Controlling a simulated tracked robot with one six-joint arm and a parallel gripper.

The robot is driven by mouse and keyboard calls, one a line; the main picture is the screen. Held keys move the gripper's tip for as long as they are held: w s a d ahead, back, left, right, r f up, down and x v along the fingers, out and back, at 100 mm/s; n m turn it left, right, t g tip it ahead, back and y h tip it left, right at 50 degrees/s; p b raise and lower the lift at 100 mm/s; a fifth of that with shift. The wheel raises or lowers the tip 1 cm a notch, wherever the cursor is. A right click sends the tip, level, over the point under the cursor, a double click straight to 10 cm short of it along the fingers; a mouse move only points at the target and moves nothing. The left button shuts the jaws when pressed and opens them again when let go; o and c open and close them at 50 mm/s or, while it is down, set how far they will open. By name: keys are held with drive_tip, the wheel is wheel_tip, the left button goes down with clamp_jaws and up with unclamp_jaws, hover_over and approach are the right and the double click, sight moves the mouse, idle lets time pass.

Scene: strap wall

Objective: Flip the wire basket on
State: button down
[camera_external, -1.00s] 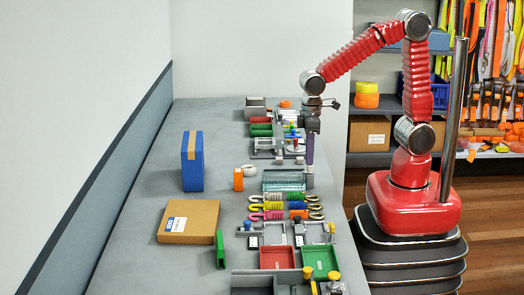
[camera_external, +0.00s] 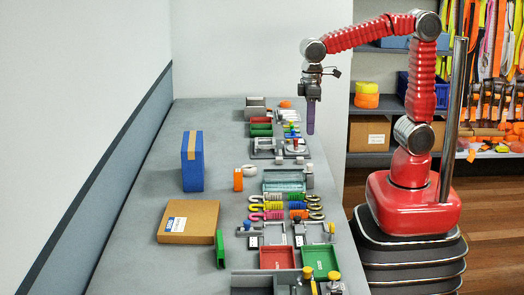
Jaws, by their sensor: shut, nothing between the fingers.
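My gripper (camera_external: 311,126) is shut and empty, its purple fingers pointing straight down. It hangs in the air near the right edge of the bench, above and apart from the fixtures there. I cannot clearly pick out a wire basket. A grey, pale-blue ribbed tray (camera_external: 284,187) lies on the bench, nearer the camera than my gripper. The switch states on the fixtures are too small to tell.
Colored hooks with springs (camera_external: 284,206), a red tray (camera_external: 277,257) and a green tray (camera_external: 320,262) line the bench's right side. A blue box (camera_external: 192,165) and a flat cardboard box (camera_external: 189,221) stand left. The bench's far left is clear.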

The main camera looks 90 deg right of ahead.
drive_tip(key=shift+r, duration=1.55)
drive_tip(key=s+d+f+t, duration=0.2)
drive_tip(key=s+d+t, duration=0.3)
drive_tip(key=s, duration=0.6)
drive_tip(key=shift+d+f+t, duration=0.2)
drive_tip(key=shift+d+t, duration=0.1)
drive_tip(key=shift+d, duration=0.05)
drive_tip(key=shift+s+a, duration=0.1)
idle(1.3)
